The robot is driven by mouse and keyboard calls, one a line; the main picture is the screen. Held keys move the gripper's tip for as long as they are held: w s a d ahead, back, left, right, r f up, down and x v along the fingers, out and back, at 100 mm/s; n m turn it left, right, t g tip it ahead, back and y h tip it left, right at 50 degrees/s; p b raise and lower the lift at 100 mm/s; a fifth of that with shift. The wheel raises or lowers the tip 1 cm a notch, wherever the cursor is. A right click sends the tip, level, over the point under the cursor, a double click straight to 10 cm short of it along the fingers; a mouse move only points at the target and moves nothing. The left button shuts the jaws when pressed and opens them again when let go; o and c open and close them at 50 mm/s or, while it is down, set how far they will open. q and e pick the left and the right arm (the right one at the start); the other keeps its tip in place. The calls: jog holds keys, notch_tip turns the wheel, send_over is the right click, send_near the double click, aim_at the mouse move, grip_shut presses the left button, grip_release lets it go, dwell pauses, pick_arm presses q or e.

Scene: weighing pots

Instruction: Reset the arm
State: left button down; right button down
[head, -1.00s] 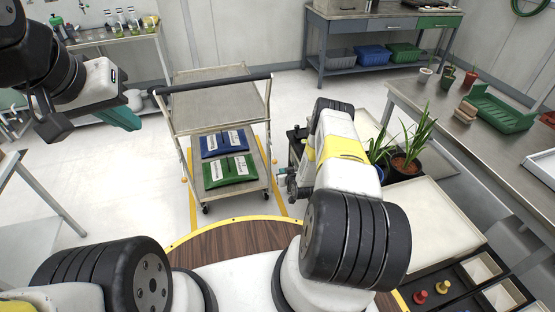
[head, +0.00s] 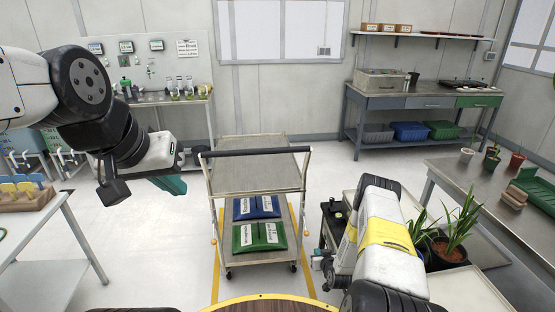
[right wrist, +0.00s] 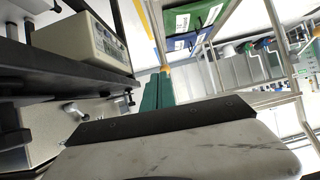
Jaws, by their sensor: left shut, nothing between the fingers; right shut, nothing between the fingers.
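My left gripper (head: 172,184) hangs at the left in the head view, in the air beside the near left of the trolley. Its teal fingers are shut and empty. My right arm comes in at the lower right in the head view, over the area beside the potted plants; its fingertips are not clear there. In the right wrist view my right gripper (right wrist: 157,92) shows teal fingers shut together with nothing between them. A pale box-shaped device with a button panel (right wrist: 85,40) is at the upper left of that view.
A grey trolley (head: 255,172) stands ahead, with a blue bag (head: 256,207) and a green bag (head: 259,236) on its lower shelf. Potted plants (head: 452,248) stand close to my right arm. Tables stand at left (head: 45,235) and right (head: 480,195). Floor between left table and trolley is clear.

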jog(key=w+d+r+g, duration=0.1)
jog(key=w+r, duration=0.3)
jog(key=r, duration=1)
jog(key=w+r+g, duration=0.1)
jog(key=w+r, duration=0.2)
jog(key=r, duration=1.2)
jog(key=s+a+r, duration=0.2)
jog(key=s+r, duration=0.2)
jog(key=r, duration=0.9)
jog(key=s+a+r+g, duration=0.1)
jog(key=s+a+r, duration=0.1)
jog(key=s+r, duration=0.55)
jog(key=s+a+r+g, duration=0.1)
jog(key=s+a+r, duration=0.2)
jog(key=s+r, duration=0.45)
jog(key=s+a+r+g, duration=0.1)
jog(key=s+a+r, duration=0.1)
jog(key=s, duration=0.8)
jog(key=s+a+r+y, duration=0.1)
jog(key=s+a+r, duration=0.1)
jog(key=s, duration=0.9)
jog(key=shift+s+g, duration=0.3)
jog(key=shift+g, duration=0.1)
jog(key=shift+a, duration=0.1)
